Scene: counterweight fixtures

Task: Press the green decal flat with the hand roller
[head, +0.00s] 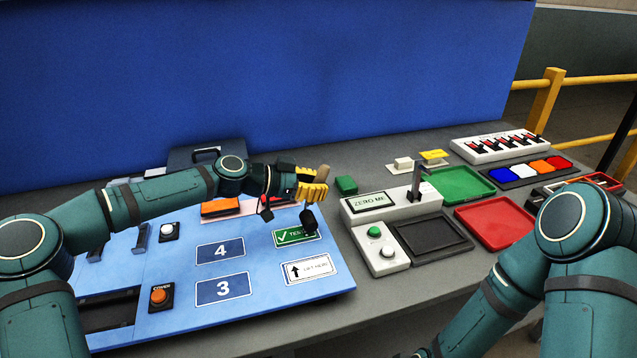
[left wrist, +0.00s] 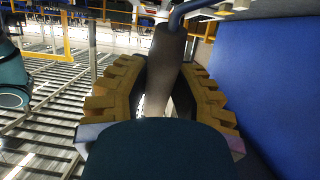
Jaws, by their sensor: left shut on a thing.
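The green decal (head: 290,238), with a white tick and lettering, lies on the pale blue panel (head: 325,285). My left gripper (head: 313,182) is shut on the brown handle of the hand roller (head: 323,171). The handle also shows between the yellow fingers in the left wrist view (left wrist: 160,68), with a bent blue-grey rod beyond it. The roller's dark drum (head: 308,219) is over the decal's right end and hides part of it; I cannot tell whether it touches. My right arm shows at the lower right, but its gripper is out of view.
Blue labels 4 (head: 220,251) and 3 (head: 220,289) and a white arrow label (head: 310,269) are nearby on the panel. A white scale fixture (head: 380,210) stands right of it. Green (head: 462,184) and red (head: 497,221) trays lie farther right. A blue wall stands behind.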

